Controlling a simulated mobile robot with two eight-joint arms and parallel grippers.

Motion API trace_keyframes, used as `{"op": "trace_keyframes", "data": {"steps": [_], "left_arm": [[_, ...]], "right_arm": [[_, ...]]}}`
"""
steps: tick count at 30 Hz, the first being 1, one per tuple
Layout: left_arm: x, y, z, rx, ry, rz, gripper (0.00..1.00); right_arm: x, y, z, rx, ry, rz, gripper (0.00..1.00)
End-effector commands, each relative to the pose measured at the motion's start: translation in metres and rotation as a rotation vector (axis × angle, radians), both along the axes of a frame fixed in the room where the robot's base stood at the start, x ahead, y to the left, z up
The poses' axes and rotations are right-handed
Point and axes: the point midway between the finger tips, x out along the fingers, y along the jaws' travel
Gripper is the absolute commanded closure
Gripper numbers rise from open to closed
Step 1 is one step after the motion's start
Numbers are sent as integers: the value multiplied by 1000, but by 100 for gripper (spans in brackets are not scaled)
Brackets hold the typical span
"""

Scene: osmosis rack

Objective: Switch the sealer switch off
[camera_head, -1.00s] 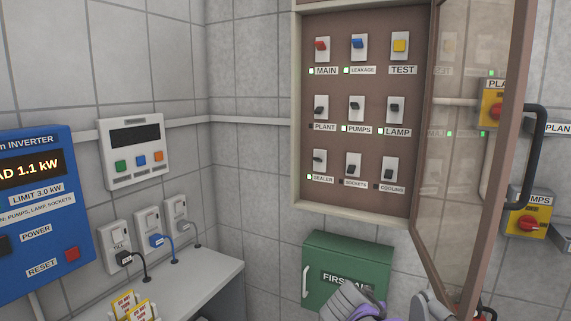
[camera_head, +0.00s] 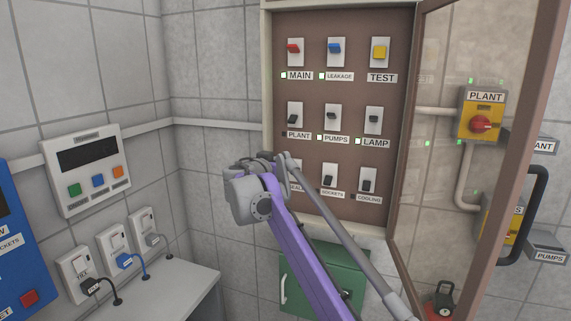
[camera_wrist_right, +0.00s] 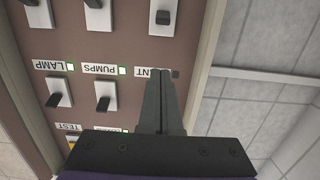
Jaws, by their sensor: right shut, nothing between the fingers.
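The sealer switch (camera_wrist_right: 168,14) is a dark rocker on a white plate at the top of the right wrist view, which sees the panel upside down. In the head view my right arm hides this switch and most of its label (camera_head: 296,188). My right gripper (camera_wrist_right: 162,74) is shut and empty, its fingertips over the PLANT label and short of the sealer switch in the picture. I cannot tell whether the fingertips touch the panel. The sealer lamp is hidden now. My left gripper is out of view.
The brown panel (camera_head: 350,92) also holds nearby PLANT (camera_head: 295,115), PUMPS (camera_head: 332,118) and SOCKETS (camera_head: 328,178) switches. The open glass door (camera_head: 410,150) stands right of the panel. A green first-aid box (camera_head: 295,285) hangs below it, partly behind my arm.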

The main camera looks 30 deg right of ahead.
Motion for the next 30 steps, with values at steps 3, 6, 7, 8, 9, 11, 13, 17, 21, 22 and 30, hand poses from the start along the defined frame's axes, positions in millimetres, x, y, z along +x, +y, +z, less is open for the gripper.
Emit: {"op": "trace_keyframes", "data": {"steps": [3, 6, 7, 8, 9, 11, 13, 17, 21, 22, 30], "left_arm": [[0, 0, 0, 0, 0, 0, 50], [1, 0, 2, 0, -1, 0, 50], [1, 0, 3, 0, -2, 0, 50], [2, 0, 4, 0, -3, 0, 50], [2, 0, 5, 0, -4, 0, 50], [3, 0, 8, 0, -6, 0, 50], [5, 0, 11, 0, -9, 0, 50], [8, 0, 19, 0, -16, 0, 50], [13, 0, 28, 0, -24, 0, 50], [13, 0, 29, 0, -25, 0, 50], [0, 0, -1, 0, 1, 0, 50]], "right_arm": [[1, -1, 0, 0, 0, 0, 100], [5, -6, 0, 0, 0, 0, 100], [7, -8, 0, 0, 0, 0, 100], [10, -11, -1, 0, 0, -1, 100], [13, -16, -1, 0, 0, -2, 100], [21, -25, -1, 0, -1, -3, 100], [30, -36, -2, 0, -1, -3, 100], [47, -56, -4, 0, -2, -2, 100], [63, -74, -6, 0, -2, -1, 100], [66, -78, -7, 0, -2, -2, 100], [54, -64, -46, 0, 4, 1, 100]]}}
